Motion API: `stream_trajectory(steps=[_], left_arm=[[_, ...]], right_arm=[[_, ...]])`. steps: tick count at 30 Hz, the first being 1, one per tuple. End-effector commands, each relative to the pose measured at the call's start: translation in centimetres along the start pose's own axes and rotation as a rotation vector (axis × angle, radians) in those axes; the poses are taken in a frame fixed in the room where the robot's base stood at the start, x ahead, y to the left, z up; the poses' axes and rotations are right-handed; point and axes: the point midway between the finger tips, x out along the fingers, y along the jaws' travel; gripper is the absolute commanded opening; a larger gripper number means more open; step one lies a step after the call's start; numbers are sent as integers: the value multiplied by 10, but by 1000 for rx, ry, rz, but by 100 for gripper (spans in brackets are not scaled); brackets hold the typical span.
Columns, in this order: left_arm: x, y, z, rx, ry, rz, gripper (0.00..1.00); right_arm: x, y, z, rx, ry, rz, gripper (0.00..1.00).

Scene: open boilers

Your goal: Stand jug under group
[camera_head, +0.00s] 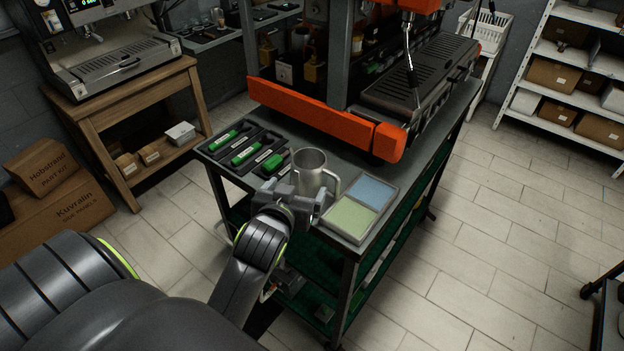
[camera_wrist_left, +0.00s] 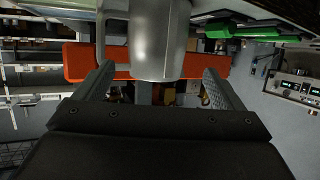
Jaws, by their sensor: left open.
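The steel jug (camera_head: 311,164) stands upright on the grey cart top, its handle to the right in the head view. My left gripper (camera_head: 296,196) is at the jug's near side. In the left wrist view, the open fingers (camera_wrist_left: 158,72) point toward the jug (camera_wrist_left: 160,42), which appears between the fingertips with a gap on each side. Its handle shows to the left there. The espresso machine (camera_head: 330,117), with an orange front panel, stands behind the jug. I cannot clearly make out its group; the drip grate (camera_head: 422,72) is visible. My right gripper is out of view.
A tray with green-handled tools (camera_head: 245,150) lies left of the jug. A tray with blue and green pads (camera_head: 360,207) lies close on its right. A wooden stand (camera_head: 120,110) holds another machine at left. The tiled floor right of the cart is clear.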

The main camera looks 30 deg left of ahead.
Motion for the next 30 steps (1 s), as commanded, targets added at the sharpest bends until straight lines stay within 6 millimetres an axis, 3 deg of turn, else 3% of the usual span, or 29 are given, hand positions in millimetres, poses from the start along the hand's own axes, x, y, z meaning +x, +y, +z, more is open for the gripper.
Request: stream_trajectory(steps=[6, 14, 24, 30], left_arm=[[31, 0, -2, 2, 1, 0, 90], [45, 1, -1, 0, 1, 0, 90], [83, 4, 1, 1, 1, 1, 90], [92, 4, 2, 0, 0, 1, 90]], right_arm=[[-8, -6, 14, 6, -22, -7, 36], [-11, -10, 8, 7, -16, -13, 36], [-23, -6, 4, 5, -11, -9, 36], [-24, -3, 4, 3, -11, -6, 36]])
